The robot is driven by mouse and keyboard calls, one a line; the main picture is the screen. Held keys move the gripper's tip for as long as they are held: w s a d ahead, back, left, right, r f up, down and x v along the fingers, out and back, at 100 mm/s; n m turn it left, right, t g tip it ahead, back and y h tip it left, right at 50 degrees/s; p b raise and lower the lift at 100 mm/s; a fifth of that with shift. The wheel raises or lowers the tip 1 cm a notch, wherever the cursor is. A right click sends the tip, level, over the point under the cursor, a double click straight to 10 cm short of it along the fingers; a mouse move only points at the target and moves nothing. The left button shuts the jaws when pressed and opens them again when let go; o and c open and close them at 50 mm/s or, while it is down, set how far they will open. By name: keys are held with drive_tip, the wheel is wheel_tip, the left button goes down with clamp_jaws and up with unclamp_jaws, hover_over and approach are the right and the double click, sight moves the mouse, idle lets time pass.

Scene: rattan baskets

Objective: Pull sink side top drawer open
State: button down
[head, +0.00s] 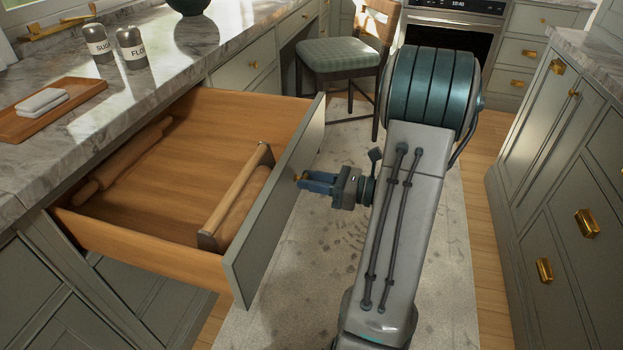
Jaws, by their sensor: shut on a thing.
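The top drawer (262,225) on the sink side stands pulled well out from under the marble counter. Its green-grey front faces right toward my arm, and its wooden inside shows. A rolling pin (122,160) lies along the left of the drawer, and a wooden divider (238,195) stands near the front with another wooden piece beside it. My gripper (302,180) is at the outer face of the drawer front, shut on its gold handle, which is mostly hidden by the fingers.
A chair (345,55) with a green seat stands behind, near an oven (455,30). Cabinets with gold handles (587,223) line the right side. A rug (330,250) covers the floor between. Sugar and flour jars (131,47) and a wooden tray (50,112) sit on the counter.

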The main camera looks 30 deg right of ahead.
drive_tip(key=shift+a, duration=0.1)
drive_tip(key=c, duration=1.1)
unclamp_jaws()
drive_tip(key=p+v, duration=0.2)
drive_tip(key=v, duration=1.2)
drive_tip(key=shift+w+a+r, duration=0.1)
